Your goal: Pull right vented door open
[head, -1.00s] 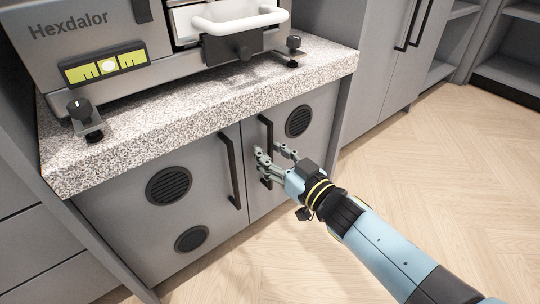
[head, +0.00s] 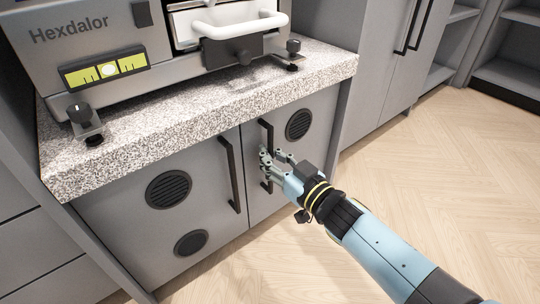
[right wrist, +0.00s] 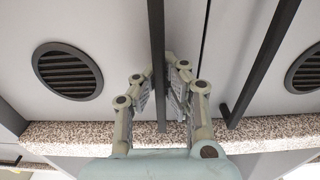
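The right vented door (head: 285,165) is grey, with a round black vent (head: 299,123) and a black vertical bar handle (head: 266,134). It looks closed, flush with the left door (head: 130,225). My right gripper (head: 272,158) is at this handle, one finger on each side. In the right wrist view the handle (right wrist: 156,40) runs between the fingertips (right wrist: 158,66), which appear to press on it from both sides. The door's vent (right wrist: 67,72) shows there at left. My left gripper is not in view.
The left door's handle (head: 230,170) is close beside the right one. A speckled counter (head: 200,120) overhangs the doors and carries a grey Hexdalor autoclave (head: 90,35). The wooden floor (head: 440,190) at right is clear.

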